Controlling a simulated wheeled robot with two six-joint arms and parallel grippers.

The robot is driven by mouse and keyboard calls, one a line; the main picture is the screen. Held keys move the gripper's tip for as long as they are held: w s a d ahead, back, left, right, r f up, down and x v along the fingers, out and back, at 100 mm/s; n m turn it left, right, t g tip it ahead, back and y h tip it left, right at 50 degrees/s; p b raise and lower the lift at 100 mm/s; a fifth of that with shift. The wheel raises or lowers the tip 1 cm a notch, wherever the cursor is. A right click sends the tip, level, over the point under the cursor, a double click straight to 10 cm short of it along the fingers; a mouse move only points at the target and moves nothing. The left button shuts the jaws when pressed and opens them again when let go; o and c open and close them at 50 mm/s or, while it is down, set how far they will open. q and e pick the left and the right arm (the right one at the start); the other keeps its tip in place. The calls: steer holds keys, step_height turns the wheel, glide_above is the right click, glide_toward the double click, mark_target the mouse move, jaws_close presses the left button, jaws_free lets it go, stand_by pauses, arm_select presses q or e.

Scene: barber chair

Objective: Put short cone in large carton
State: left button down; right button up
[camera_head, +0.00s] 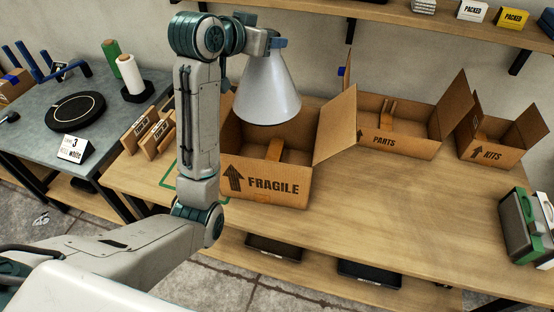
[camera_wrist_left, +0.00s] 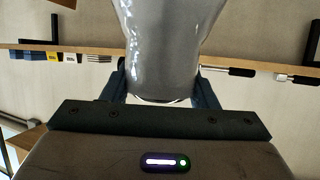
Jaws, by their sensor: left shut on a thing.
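My left gripper (camera_head: 276,42) is shut on the short cone (camera_head: 270,92), a light grey cone with its narrow end up at the gripper and its wide end down. The cone hangs over the large carton (camera_head: 262,187), an open box marked FRAGILE on the table. The cone's lower rim is in front of the carton's back part, and I cannot tell exactly how high above it is. In the left wrist view the cone (camera_wrist_left: 162,45) sits between the two fingers (camera_wrist_left: 162,85). My right gripper is not in view.
Open cartons marked PARTS (camera_head: 400,147) and KITS (camera_head: 490,152) stand to the right. Wooden holders (camera_head: 150,135) are at left. The front right of the wooden table (camera_head: 410,220) is clear.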

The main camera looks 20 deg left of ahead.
mark_target(265, 68)
arm_select(q)
steer(key=f+p, duration=0.1)
steer(key=f, duration=0.6)
steer(key=shift+s, duration=0.2)
step_height(265, 68, down, 21)
steer(key=p, duration=0.3)
steer(key=shift+r, duration=0.2)
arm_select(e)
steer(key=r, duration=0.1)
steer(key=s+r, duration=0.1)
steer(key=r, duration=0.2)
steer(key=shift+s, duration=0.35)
arm_select(q)
steer(key=shift+w+f, duration=0.1)
steer(key=shift+f+b, duration=0.35)
steer(key=shift+f, duration=0.2)
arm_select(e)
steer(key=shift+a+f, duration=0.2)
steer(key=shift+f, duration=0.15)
arm_select(q)
steer(key=c, duration=0.6)
jaws_free()
steer(key=shift+o, duration=0.2)
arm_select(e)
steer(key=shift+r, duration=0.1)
